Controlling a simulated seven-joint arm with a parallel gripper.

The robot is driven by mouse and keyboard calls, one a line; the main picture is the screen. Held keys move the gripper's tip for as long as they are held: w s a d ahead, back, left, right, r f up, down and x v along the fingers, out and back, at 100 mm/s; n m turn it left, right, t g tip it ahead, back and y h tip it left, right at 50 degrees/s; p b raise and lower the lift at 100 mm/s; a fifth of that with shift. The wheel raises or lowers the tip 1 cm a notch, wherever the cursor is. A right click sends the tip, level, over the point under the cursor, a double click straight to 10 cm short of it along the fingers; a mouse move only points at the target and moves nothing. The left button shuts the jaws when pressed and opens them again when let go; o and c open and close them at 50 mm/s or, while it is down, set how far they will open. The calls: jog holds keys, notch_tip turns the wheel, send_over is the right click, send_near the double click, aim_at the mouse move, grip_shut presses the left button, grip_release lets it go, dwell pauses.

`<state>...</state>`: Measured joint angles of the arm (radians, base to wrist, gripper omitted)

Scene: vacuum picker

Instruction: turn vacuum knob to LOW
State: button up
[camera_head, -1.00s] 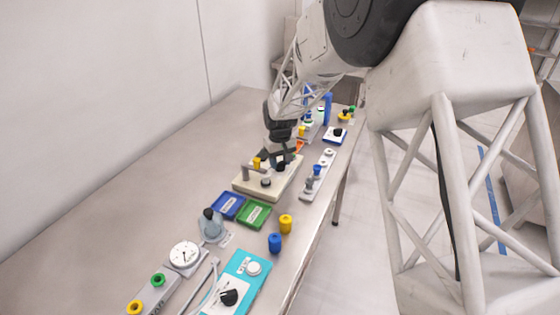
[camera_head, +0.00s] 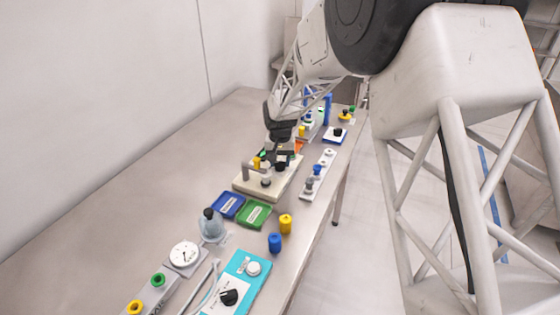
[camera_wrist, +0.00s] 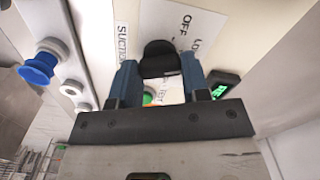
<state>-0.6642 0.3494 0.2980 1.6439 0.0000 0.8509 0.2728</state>
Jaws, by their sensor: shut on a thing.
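The black knob (camera_wrist: 160,60) is on a cream panel (camera_wrist: 225,50) in the wrist view. The printed words SUCTION and OFF, and part of a word starting LO, show around it. My gripper (camera_wrist: 160,78) has one blue-grey finger on each side of the knob and is shut on it. The knob's pointer is hidden, so I cannot tell its setting. In the head view my gripper (camera_head: 280,150) is over the cream unit (camera_head: 243,184), and the dark knob (camera_head: 281,163) is partly covered.
A white strip (camera_head: 308,192) with a blue button (camera_wrist: 40,68) lies beside the unit. A small green-lit display (camera_wrist: 220,90) is close to the right finger. Blue (camera_head: 228,205) and green (camera_head: 254,214) trays and a cyan box (camera_head: 258,284) lie nearer. The table's left side is clear.

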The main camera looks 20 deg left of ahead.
aim_at(280, 162)
jog(key=o, duration=0.9)
jog(key=shift+r, duration=0.1)
jog(key=shift+r, duration=3.85)
